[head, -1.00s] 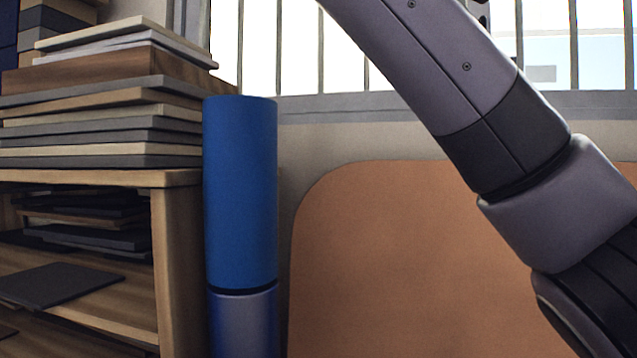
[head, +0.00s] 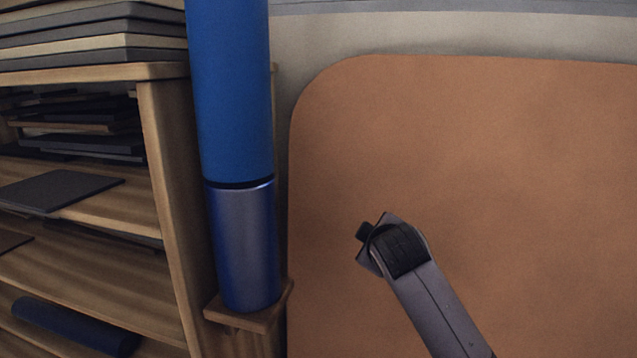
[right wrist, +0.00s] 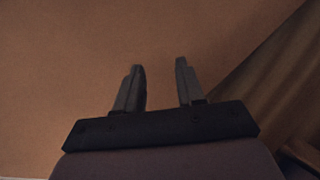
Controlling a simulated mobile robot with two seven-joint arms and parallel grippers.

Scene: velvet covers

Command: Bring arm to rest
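My right gripper (right wrist: 160,66) shows in the right wrist view. Its two dark fingers stand apart with nothing between them. An arm of mine (head: 435,300) comes in from the bottom right of the head view and ends in a dark joint or tool in front of the brown panel. Finger detail there is too small to tell. My left gripper is in neither view.
A large brown rounded panel (head: 480,130) fills the right side. A blue cylinder (head: 232,90) stands upright on a small wooden ledge (head: 222,312) beside the wooden shelf (head: 165,170). The shelf holds flat dark boards and a dark blue roll (head: 75,325).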

